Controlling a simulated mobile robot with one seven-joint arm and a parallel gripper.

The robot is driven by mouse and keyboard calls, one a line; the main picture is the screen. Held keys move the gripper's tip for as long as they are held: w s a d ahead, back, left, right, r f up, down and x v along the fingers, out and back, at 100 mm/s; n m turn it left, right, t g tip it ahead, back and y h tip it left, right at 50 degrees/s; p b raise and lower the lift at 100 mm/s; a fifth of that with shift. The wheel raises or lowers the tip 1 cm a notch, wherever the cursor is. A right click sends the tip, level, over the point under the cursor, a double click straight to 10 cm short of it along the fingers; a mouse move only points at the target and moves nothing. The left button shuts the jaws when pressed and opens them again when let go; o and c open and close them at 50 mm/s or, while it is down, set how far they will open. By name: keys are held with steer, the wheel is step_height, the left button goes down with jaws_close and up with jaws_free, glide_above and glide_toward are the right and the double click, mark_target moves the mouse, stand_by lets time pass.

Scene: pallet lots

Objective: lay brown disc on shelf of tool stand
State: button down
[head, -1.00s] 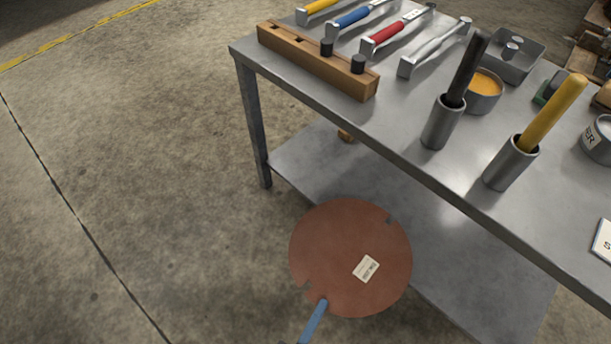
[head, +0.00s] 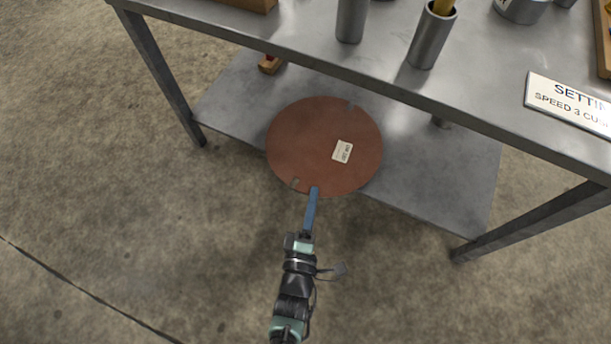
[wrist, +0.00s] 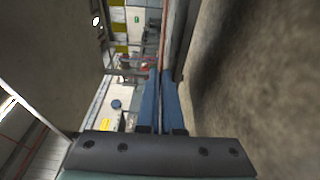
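The brown disc (head: 325,140) has a white label and two edge notches. In the head view most of it overlaps the lower shelf (head: 430,165) of the grey metal tool stand, and its near edge reaches past the shelf's front edge. My gripper (head: 314,192) is shut on the disc's near rim with blue fingers. In the wrist view the fingers (wrist: 160,100) pinch the disc (wrist: 163,35), seen edge-on as a thin brown line. The disc looks about flat. I cannot tell whether its underside touches the shelf.
The stand's top (head: 300,35) overhangs the shelf at the back and carries metal cups (head: 433,38) and a sign (head: 570,102). A small wooden item (head: 270,64) lies at the shelf's back left. Bare shelf shows on both sides of the disc. Legs stand left (head: 165,80) and right (head: 530,220).

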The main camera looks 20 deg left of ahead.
steer(key=w+b, duration=0.1)
steer(key=w, duration=0.3)
steer(key=shift+f, duration=0.2)
steer(key=shift+f+b, duration=0.7)
steer(key=shift+f, duration=0.05)
steer(key=c, duration=1)
jaws_free()
steer(key=shift+s, duration=0.1)
steer(key=p, duration=0.6)
glide_toward(321, 185)
steer(key=s+f, duration=0.2)
steer(key=s, duration=0.1)
steer(key=shift+d, duration=0.35)
